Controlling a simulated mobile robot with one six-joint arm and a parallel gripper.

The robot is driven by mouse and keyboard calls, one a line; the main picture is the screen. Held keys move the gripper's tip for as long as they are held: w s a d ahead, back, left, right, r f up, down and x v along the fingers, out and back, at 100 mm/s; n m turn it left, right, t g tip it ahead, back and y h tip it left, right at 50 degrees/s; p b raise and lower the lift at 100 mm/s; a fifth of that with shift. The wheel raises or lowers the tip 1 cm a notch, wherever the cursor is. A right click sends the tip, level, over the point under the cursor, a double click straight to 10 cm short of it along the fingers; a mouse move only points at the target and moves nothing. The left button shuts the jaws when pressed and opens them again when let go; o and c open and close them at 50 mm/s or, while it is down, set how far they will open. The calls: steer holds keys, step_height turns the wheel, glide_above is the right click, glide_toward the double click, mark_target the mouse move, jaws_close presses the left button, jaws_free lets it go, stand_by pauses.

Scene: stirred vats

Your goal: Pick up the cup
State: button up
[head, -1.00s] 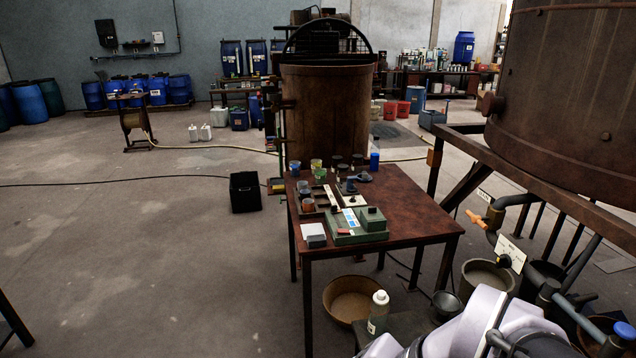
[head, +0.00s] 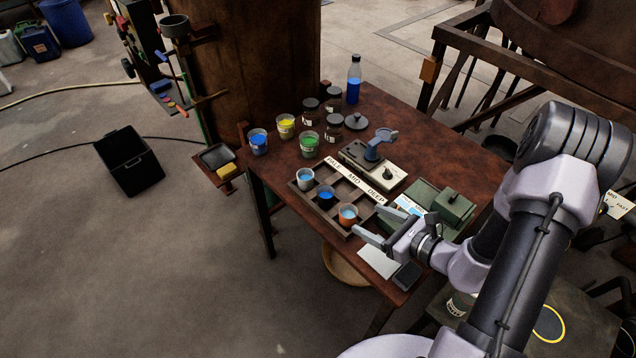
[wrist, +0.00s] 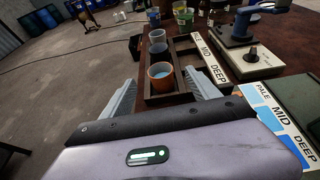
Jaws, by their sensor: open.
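An orange cup (head: 348,215) with pale blue liquid stands upright in the near end of a dark compartment tray (head: 337,227). Behind it in the same row stand a dark cup (head: 326,197) with blue liquid and a pale cup (head: 305,179) with light blue liquid. My gripper (head: 367,222) is open and empty, just to the right of the orange cup at the tray's near end. In the wrist view the orange cup (wrist: 160,77) shows ahead, between the two spread fingers. I see no contact. A strip by the tray reads PALE, MID, DEEP.
Blue (head: 258,142), yellow (head: 285,126) and green (head: 309,145) cups stand behind the tray, near dark jars and a blue bottle (head: 353,82). A device (head: 374,165) and a green box (head: 453,206) stand right of the tray.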

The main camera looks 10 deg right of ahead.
mark_target(342, 208)
steer(key=b+x, duration=0.2)
steer(key=x, duration=0.3)
steer(key=f+b+x, duration=0.1)
steer(key=b+x, duration=0.1)
steer(key=x, duration=0.4)
steer(key=shift+s, duration=0.2)
steer(key=shift+w+a+f, duration=0.1)
steer(key=shift+w+a, duration=0.1)
steer(key=shift+w, duration=0.1)
steer(key=c, duration=1.5)
